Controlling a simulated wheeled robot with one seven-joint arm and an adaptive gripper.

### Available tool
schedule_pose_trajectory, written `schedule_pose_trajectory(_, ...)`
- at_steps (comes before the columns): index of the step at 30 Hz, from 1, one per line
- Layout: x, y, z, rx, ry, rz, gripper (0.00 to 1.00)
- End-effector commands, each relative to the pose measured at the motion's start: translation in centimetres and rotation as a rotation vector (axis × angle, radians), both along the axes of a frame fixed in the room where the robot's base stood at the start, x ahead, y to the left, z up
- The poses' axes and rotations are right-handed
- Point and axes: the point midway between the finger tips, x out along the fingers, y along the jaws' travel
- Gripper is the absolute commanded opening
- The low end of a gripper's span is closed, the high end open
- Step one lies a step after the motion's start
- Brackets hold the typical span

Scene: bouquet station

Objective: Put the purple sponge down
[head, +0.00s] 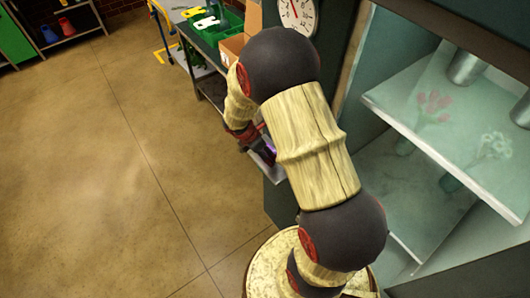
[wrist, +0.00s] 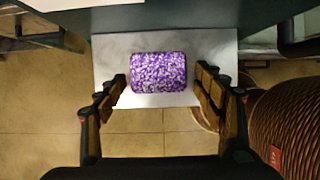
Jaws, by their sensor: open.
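The purple sponge (wrist: 158,72) is a speckled purple and white block. In the wrist view it lies on a pale marbled shelf (wrist: 112,58), close to its front edge. My gripper (wrist: 161,88) is open, with one finger to the left of the sponge and one to the right. A gap shows between the sponge and each finger. In the head view only a small purple patch of the sponge (head: 270,147) shows beside my gripper (head: 262,143); my arm hides most of that area.
A cabinet with glass shelves (head: 440,130) holding flowers and metal cups stands at the right. A round clock (head: 297,14) is above my arm. A workbench with a cardboard box (head: 233,48) and green bins is behind. The floor (head: 110,170) at the left is clear.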

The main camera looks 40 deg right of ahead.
Motion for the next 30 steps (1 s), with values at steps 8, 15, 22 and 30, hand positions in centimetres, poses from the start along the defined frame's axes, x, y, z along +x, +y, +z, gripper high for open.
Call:
schedule_pose_trajectory(8, -0.1, 1.5, 5.2, -0.001, -0.008, 0.003, 0.69)
schedule_pose_trajectory(15, -0.1, 2.4, 7.5, 0.000, -0.020, -0.014, 0.69)
schedule_pose_trajectory(22, -0.7, 5.2, 15.2, 0.037, -0.209, -0.268, 0.69)
schedule_pose_trajectory(30, -5.1, 11.2, 26.0, 0.206, -0.502, -0.731, 0.69)
